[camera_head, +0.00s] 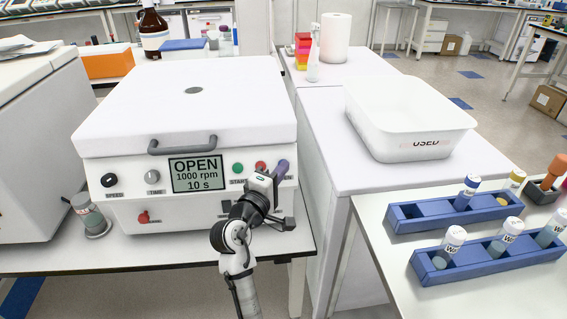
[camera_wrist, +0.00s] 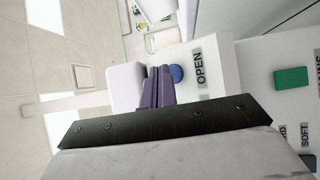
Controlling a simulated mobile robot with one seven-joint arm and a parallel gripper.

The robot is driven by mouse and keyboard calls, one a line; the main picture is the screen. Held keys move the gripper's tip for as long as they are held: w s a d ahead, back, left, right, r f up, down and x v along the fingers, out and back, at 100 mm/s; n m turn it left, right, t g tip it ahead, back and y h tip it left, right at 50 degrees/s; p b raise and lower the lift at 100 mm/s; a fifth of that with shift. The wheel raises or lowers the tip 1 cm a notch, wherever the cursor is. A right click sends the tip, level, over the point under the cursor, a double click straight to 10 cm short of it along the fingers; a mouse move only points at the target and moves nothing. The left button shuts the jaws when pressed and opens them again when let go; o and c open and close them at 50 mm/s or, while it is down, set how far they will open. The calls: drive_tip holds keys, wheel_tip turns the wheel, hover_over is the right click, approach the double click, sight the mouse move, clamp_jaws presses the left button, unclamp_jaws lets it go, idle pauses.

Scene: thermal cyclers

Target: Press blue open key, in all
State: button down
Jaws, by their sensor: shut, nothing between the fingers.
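A white benchtop machine (camera_head: 190,105) with a grey lid handle stands on the left bench, its lid down. Its display (camera_head: 198,173) reads OPEN, 1000 rpm, 10 s. A green START button (camera_head: 238,168) and a red button (camera_head: 260,166) sit right of the display. My gripper (camera_head: 283,166) is at the panel's right end, its purple fingers together and empty. In the wrist view the finger ends (camera_wrist: 160,72) are beside the round blue key (camera_wrist: 176,73), labelled OPEN. I cannot tell whether they touch it. The head view does not show the blue key; my gripper covers that area.
A grey-lidded jar (camera_head: 88,215) stands left of the machine. A white tub (camera_head: 408,118) sits on the right counter. Blue racks (camera_head: 430,222) with labelled bottles lie on the front right table. In the wrist view a green key (camera_wrist: 291,79) lies to the right.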

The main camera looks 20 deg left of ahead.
drive_tip(key=shift+s, duration=0.15)
drive_tip(key=s, duration=0.1)
drive_tip(key=s+d+r+p, duration=0.2)
drive_tip(key=s, duration=0.1)
drive_tip(key=shift+s+r, duration=0.1)
drive_tip(key=shift+r, duration=0.05)
idle(0.5)
idle(0.5)
